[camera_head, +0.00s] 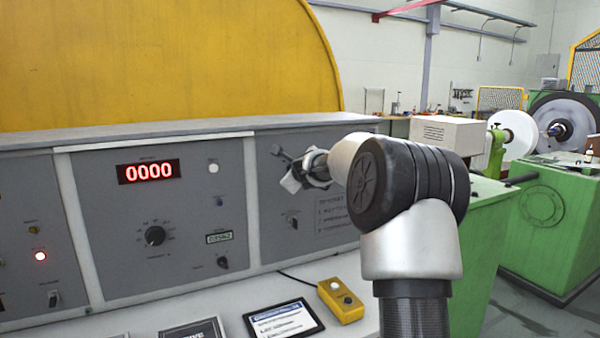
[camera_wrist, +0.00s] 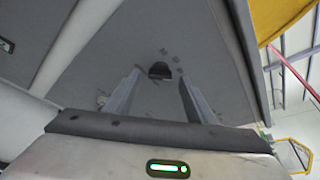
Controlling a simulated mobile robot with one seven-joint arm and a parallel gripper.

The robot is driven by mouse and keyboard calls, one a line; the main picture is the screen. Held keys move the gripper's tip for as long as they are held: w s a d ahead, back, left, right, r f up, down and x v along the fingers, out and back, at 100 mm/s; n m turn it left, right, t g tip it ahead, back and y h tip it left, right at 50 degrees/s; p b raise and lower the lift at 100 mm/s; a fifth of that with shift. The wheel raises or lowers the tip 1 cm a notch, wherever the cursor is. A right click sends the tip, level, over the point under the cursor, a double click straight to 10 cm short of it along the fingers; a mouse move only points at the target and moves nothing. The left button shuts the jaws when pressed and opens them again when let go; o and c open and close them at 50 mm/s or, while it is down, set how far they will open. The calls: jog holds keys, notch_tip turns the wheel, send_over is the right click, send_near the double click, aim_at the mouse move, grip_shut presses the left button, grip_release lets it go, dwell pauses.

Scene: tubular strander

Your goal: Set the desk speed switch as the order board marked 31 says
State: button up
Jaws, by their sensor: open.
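My gripper (camera_head: 303,172) is in front of the right panel of the grey control desk (camera_head: 270,205). Its fingers are open and empty. In the wrist view a dark knob (camera_wrist: 160,71) on the grey panel appears between the tips of my gripper (camera_wrist: 159,82), with small marks beside it. I cannot tell if the fingers touch it. In the head view my gripper hides this part of the panel. Lettering (camera_head: 335,210) to the right of a small switch (camera_head: 292,222) is partly covered by my arm. I cannot make out a board marked 31.
The middle panel has a red display (camera_head: 149,171) reading 0000, a black rotary knob (camera_head: 154,236) and a smaller knob (camera_head: 222,262). A tablet (camera_head: 284,322) and a yellow button box (camera_head: 341,300) lie on the desk ledge. Green machinery (camera_head: 560,225) stands at right.

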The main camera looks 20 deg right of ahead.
jog(key=b+v, duration=0.4)
jog(key=v, duration=1.2)
jog(key=shift+s, duration=0.2)
jog(key=shift+a, duration=0.1)
